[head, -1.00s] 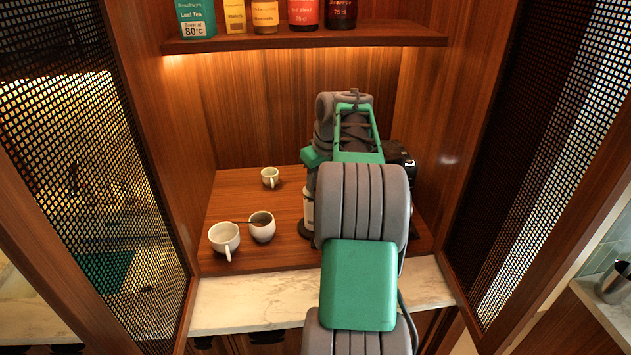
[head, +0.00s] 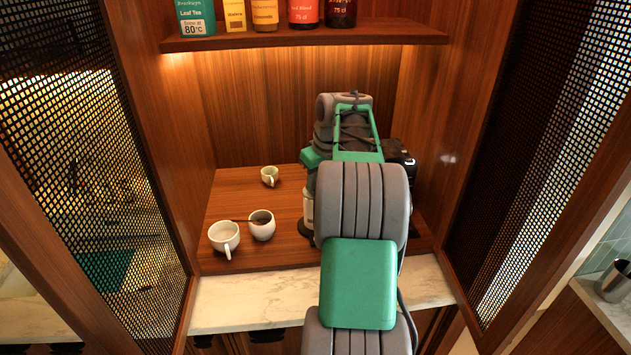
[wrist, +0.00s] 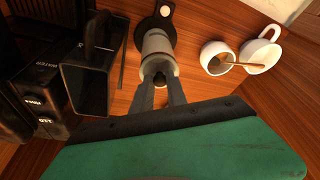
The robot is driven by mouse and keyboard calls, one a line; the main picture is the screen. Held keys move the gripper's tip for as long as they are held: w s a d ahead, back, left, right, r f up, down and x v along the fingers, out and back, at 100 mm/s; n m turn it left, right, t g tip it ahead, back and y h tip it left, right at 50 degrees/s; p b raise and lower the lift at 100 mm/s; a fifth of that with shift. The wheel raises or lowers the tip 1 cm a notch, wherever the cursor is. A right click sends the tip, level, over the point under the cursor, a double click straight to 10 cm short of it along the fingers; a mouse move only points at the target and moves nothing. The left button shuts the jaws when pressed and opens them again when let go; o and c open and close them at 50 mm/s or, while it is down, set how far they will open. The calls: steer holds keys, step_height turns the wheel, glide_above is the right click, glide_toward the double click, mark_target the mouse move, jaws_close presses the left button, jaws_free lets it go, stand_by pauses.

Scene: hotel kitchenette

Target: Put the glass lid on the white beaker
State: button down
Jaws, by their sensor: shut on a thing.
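The white beaker (wrist: 157,43) stands on a round black base in the wrist view. In the head view a strip of the beaker (head: 308,205) shows beside my arm. My gripper (wrist: 159,84) is shut on the dark knob of the glass lid (wrist: 159,67), at the beaker's mouth end. The lid's clear rim is hard to make out, and I cannot tell whether it touches the beaker or hovers just above it. My arm hides the gripper and lid in the head view.
A black coffee machine (wrist: 85,85) stands close beside my gripper. A white cup with a spoon (head: 261,228), a larger white mug (head: 224,238) and a small cup (head: 270,176) stand left on the wooden board. A shelf (head: 300,37) with jars and bottles is above.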

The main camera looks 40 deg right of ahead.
steer(key=shift+f, duration=0.15)
stand_by(0.7)
steer(key=c, duration=1.3)
jaws_free()
steer(key=shift+o, duration=0.7)
steer(key=o, duration=0.4)
step_height(320, 180, up, 5)
steer(key=p, duration=0.4)
steer(key=shift+r+p, duration=0.4)
steer(key=shift+r, duration=0.65)
